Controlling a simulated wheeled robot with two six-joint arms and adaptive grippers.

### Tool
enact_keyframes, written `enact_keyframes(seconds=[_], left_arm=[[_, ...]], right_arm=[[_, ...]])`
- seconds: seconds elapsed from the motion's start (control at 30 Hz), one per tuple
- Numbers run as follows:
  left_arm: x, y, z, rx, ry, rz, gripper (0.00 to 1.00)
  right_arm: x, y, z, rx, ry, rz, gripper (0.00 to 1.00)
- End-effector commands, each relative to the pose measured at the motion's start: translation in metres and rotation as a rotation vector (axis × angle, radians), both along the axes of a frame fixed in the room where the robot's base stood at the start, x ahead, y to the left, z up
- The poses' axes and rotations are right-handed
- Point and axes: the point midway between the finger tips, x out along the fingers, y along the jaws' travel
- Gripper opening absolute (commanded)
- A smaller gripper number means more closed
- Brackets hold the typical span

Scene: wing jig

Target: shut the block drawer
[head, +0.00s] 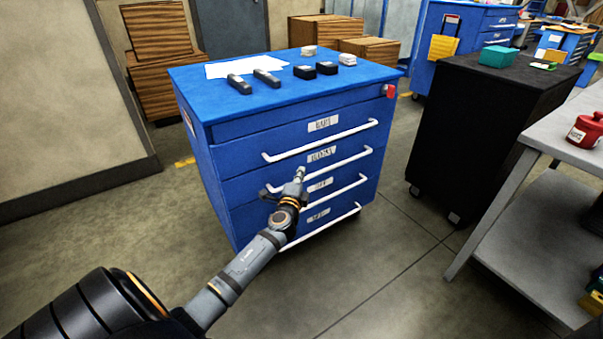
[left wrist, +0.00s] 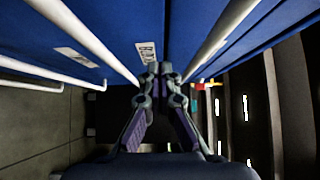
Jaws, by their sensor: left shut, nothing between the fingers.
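The blue cabinet (head: 230,135) has several drawers with white bar handles and white labels. The second drawer from the top (head: 350,147) has a label (head: 321,155) that seems to name blocks, though it is blurred. Its front looks about level with the others; a small gap cannot be told. My left gripper (head: 300,172) is shut and empty, its tips at this drawer's front by the handle (head: 345,160). In the left wrist view the closed fingertips (left wrist: 160,70) are close to a label (left wrist: 147,52), between white handles; contact is unclear. My right gripper is out of view.
The cabinet top holds white paper (head: 235,67), dark blocks (head: 304,72) and pale blocks (head: 347,59). A black cabinet (head: 470,130) and a grey table (head: 560,125) stand to the right. Wooden crates (head: 165,80) stand behind. Floor is clear in front.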

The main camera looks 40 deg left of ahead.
Motion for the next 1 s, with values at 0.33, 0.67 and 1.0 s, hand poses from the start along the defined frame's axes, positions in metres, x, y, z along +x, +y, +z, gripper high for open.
enact_keyframes(seconds=[0.33, 0.67, 1.0], left_arm=[[-0.062, -0.026, -0.001, -0.002, 0.002, -0.003, 0.0], [-0.077, -0.032, -0.001, -0.002, 0.0, -0.002, 0.0], [-0.099, -0.028, -0.028, -0.183, 0.038, 0.082, 0.0]], right_arm=[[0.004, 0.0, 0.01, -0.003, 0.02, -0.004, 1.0], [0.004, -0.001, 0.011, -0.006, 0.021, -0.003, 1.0], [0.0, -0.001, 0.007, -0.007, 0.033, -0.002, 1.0]])
